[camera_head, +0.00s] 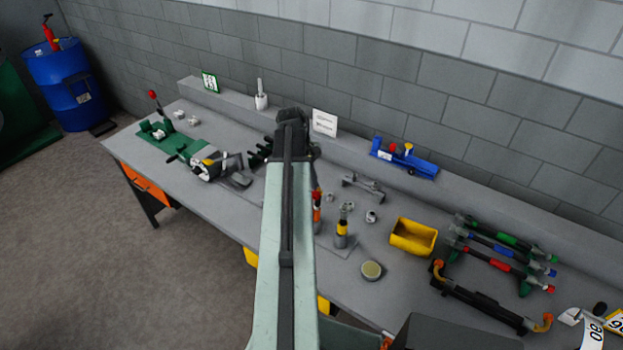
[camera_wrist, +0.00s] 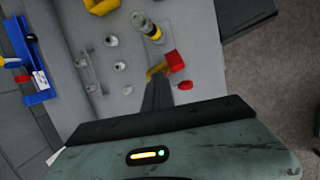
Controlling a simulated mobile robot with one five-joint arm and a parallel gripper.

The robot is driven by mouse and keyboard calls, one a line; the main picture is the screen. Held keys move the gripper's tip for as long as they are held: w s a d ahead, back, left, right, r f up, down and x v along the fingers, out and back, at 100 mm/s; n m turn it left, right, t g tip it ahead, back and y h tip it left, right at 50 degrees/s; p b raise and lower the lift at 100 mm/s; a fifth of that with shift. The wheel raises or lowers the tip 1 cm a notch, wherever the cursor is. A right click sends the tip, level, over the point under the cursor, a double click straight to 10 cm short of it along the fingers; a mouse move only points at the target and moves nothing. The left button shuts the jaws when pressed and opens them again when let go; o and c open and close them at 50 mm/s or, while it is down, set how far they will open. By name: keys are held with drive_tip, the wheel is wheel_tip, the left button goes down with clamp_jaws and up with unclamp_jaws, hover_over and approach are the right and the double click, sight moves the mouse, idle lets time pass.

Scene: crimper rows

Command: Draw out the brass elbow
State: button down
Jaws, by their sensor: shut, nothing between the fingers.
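A brass-coloured elbow (camera_wrist: 155,71) shows in the wrist view beside a red block (camera_wrist: 175,60). Its lower part is partly hidden by my gripper (camera_wrist: 157,84). My gripper's dark fingers are together and empty, with their tips close to the elbow. I cannot tell whether they touch it. In the head view my arm crosses the middle and hides the gripper. An orange and red upright piece (camera_head: 317,212) stands just right of the arm there; I cannot tell if it is the same elbow.
A cylinder with a yellow band (camera_head: 341,231) stands close by; it also shows in the wrist view (camera_wrist: 148,26). Several small metal fittings lie around it. A yellow bin (camera_head: 413,237) and a rack of coloured tools (camera_head: 500,250) are to the right. A blue tool (camera_head: 405,160) stands behind.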

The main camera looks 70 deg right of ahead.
drive_tip(key=shift+d+f+p, duration=0.15)
drive_tip(key=shift+p, duration=0.2)
drive_tip(key=shift+w, duration=0.15)
drive_tip(key=c, duration=1.7)
unclamp_jaws()
drive_tip(key=shift+w+d+f, duration=0.1)
drive_tip(key=shift+d+f, duration=0.1)
drive_tip(key=p+v, duration=0.7)
drive_tip(key=v, duration=0.1)
drive_tip(key=shift+p, duration=0.4)
